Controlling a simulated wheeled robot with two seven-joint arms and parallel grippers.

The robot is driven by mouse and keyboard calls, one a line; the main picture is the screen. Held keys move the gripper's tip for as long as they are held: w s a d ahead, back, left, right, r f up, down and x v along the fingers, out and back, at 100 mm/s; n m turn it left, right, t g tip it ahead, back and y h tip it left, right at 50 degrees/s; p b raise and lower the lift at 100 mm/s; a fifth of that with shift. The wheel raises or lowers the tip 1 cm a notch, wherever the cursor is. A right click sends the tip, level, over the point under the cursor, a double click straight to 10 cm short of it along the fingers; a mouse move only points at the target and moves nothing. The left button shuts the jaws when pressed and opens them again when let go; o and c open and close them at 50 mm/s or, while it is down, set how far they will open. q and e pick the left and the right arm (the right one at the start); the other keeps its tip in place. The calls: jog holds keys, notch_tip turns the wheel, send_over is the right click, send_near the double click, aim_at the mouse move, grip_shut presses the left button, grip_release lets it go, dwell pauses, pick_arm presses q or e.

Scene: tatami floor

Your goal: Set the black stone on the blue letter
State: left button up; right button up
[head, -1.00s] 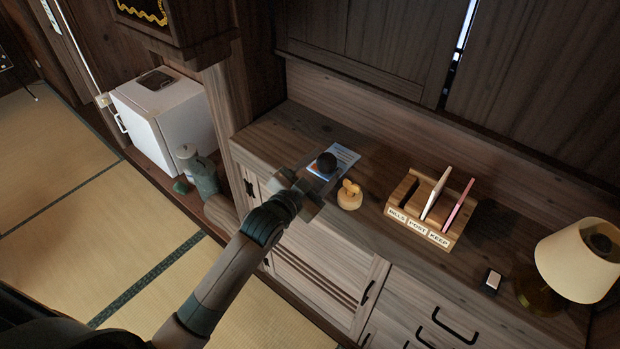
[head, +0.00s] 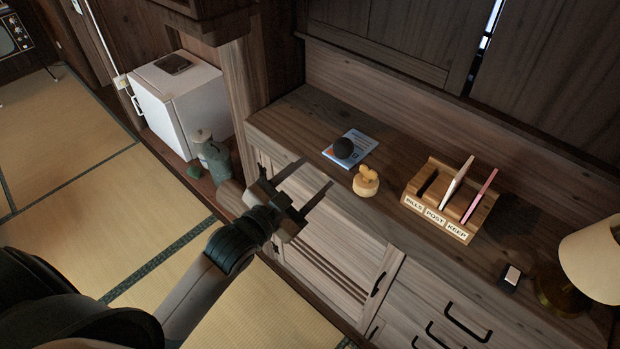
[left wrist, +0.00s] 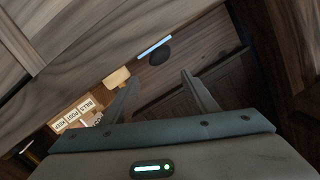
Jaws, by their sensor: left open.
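The black stone (head: 343,148) rests on the blue-and-white letter (head: 361,143), which lies flat on the wooden cabinet top. In the left wrist view the stone (left wrist: 160,56) shows as a dark round shape beside the letter's thin light edge (left wrist: 154,47). My left gripper (head: 314,177) is open and empty, in front of the cabinet's front edge and apart from the stone. My right gripper is not in view.
A small wooden stamp-like piece (head: 366,181) stands just right of the letter. A labelled letter rack (head: 445,205) holds a white and a pink envelope. A lamp (head: 592,262) and a small box (head: 511,277) are at the right. A white fridge (head: 190,105) stands left.

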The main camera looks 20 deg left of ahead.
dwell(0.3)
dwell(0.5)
pick_arm(q)
notch_tip(320, 180, down, 20)
jog(key=a+n+g+y, duration=0.2)
jog(key=a+g, duration=0.1)
jog(key=s+a+f+n+g, duration=0.15)
jog(key=s+f, duration=0.35)
jog(key=f, duration=0.7)
jog(key=s+f+g, duration=0.3)
jog(key=s+f, duration=0.1)
jog(key=f, duration=0.7)
jog(key=s+f+g+y, duration=0.1)
jog(key=s+f+g, duration=0.2)
jog(key=s+f, duration=1.1)
jog(key=s+f+n+g, duration=0.1)
jog(key=s+f, duration=0.4)
jog(key=s, duration=0.7)
jog(key=s+f+g, duration=0.3)
jog(key=s+f, duration=0.2)
jog(key=s, duration=0.7)
jog(key=shift+s+a+n+g+y, duration=0.2)
jog(key=shift+s+n+g+y, duration=0.15)
jog(key=shift+y, duration=0.05)
